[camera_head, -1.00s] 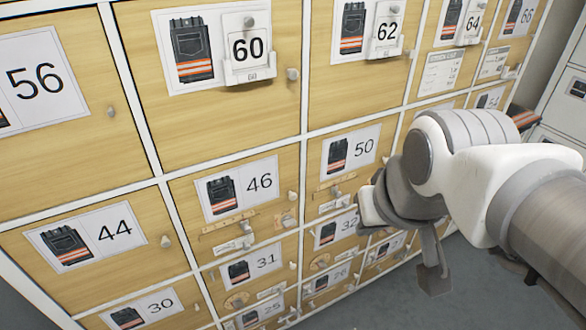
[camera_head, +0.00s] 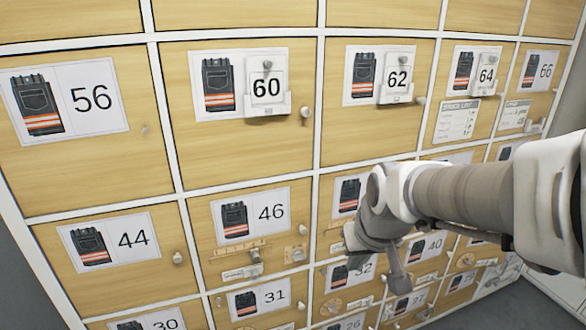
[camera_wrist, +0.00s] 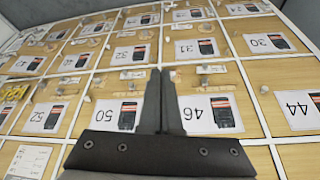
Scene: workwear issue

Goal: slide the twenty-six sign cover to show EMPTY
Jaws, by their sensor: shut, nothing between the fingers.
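The twenty-six door's sign (camera_head: 350,322) shows at the bottom edge of the head view, below the 32 door. It is partly cut off, and no cover or the word EMPTY can be made out. In the wrist view a small sign above the 32 sign, at the top, is too small to read. My gripper (camera_head: 399,284) hangs in front of the lower doors, to the right of the 32 sign. In the wrist view its two dark fingers (camera_wrist: 161,74) are together with nothing between them, seen against the doors between 50 and 46.
Signs 60 (camera_head: 267,88), 62 (camera_head: 398,80) and 64 (camera_head: 487,76) have raised white holders on upper doors. Small knobs and latches, such as the 46 latch (camera_head: 255,256), stick out from the doors. Grey floor (camera_head: 505,305) is open at the lower right.

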